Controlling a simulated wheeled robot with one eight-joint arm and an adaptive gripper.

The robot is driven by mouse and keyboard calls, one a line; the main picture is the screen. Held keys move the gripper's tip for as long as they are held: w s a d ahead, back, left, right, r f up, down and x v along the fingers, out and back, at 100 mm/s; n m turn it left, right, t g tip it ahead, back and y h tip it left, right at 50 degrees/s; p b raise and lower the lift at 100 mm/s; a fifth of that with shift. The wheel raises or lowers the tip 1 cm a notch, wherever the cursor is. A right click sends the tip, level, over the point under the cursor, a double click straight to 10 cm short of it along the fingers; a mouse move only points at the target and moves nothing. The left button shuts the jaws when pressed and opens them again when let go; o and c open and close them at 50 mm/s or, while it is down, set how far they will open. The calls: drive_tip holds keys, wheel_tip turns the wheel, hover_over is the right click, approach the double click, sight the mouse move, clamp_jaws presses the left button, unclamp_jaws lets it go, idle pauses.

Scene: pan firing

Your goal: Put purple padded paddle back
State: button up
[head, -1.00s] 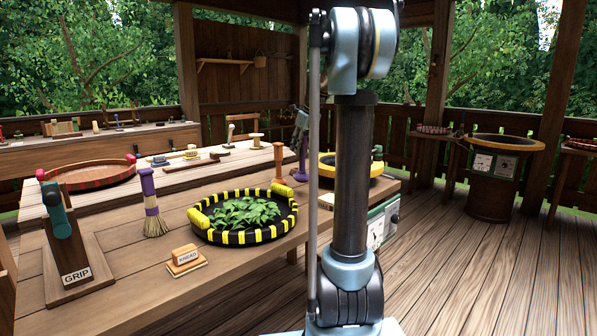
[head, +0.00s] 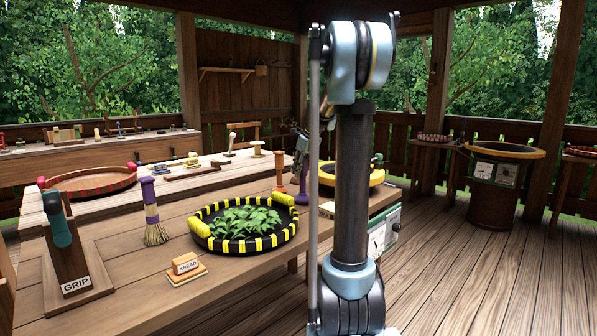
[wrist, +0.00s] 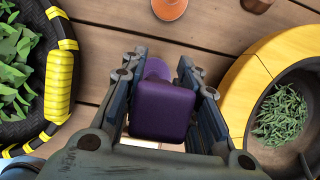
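The purple padded paddle (wrist: 163,108) sits between the two fingers of my gripper (wrist: 160,72) in the wrist view, its purple block close against both of them. In the head view the paddle (head: 301,184) is upright below my gripper (head: 300,146), partly hidden by my arm, just right of an orange wooden tool (head: 280,177). Whether its lower end touches the table is hard to tell. A pale patch (wrist: 150,145) shows just below the block in the wrist view.
A black-and-yellow pan with green leaves (head: 206,238) stands left of the paddle; a yellow-rimmed pan (wrist: 236,95) stands right. A purple-handled brush (head: 149,190), a KNEAD block (head: 187,268) and a GRIP stand (head: 75,287) are on the near table.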

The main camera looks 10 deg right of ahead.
drive_tip(key=shift+o, duration=1)
drive_tip(key=v, duration=1.7)
drive_tip(key=s+a+f+n+h, duration=0.1)
drive_tip(key=s+f+n, duration=1.3)
drive_tip(key=s+f, duration=0.3)
drive_tip(key=s+a+f+n+g+h, duration=0.1)
drive_tip(key=s+a+f+n, duration=0.1)
drive_tip(key=s+f+n, duration=1.3)
drive_tip(key=s+f, duration=0.2)
drive_tip(key=s, duration=0.6)
drive_tip(key=shift+a+f+h, duration=0.2)
drive_tip(key=shift+a+h, duration=0.1)
